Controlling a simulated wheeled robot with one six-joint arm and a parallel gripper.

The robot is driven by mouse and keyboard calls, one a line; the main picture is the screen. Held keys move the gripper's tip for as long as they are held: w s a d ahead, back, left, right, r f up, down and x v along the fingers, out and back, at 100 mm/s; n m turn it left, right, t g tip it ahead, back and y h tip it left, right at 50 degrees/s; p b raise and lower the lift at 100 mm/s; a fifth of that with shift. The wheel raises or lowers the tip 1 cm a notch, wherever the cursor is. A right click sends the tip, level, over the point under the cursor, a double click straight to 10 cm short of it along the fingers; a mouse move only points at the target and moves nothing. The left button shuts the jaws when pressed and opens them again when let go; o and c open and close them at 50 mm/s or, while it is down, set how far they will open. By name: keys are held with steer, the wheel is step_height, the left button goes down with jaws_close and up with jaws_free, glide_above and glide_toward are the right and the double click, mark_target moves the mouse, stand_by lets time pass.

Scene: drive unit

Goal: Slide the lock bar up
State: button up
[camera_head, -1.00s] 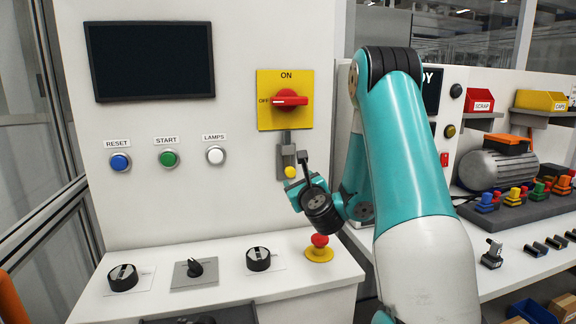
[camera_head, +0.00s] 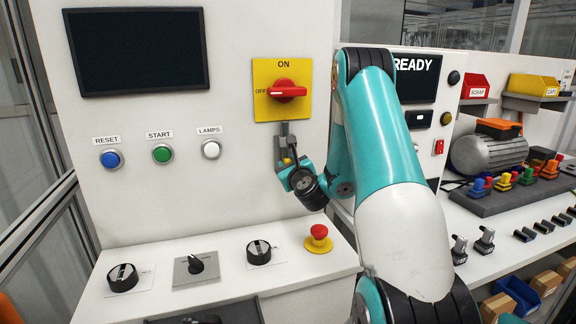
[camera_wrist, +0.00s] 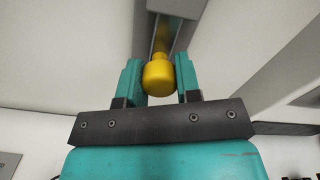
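The lock bar is a narrow grey rail (camera_head: 284,131) under the red ON/OFF switch, with a yellow knob (camera_head: 288,161) at its lower part. My gripper (camera_head: 284,163) is at the knob, reaching in from the lower right. In the wrist view the yellow knob (camera_wrist: 159,76) sits between the two teal fingers of my gripper (camera_wrist: 160,80), one on each side. Little or no gap shows beside the knob, and I cannot tell if the fingers press on it. The fingers partly hide the knob in the head view.
The red switch (camera_head: 287,92) on its yellow plate (camera_head: 266,72) is just above, its handle level at OFF. A red emergency button (camera_head: 319,232) stands on the ledge below my gripper. Several knobs and buttons lie to the left. A workbench stands to the right.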

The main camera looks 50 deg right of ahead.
mark_target(289, 159)
jaws_close()
step_height(289, 159, up, 5)
steer(key=p, duration=0.4)
steer(key=shift+f+p, duration=0.15)
steer(key=shift+p, duration=0.25)
steer(key=shift+f, duration=0.1)
steer(key=o, duration=0.8)
jaws_free()
steer(key=shift+a, duration=0.1)
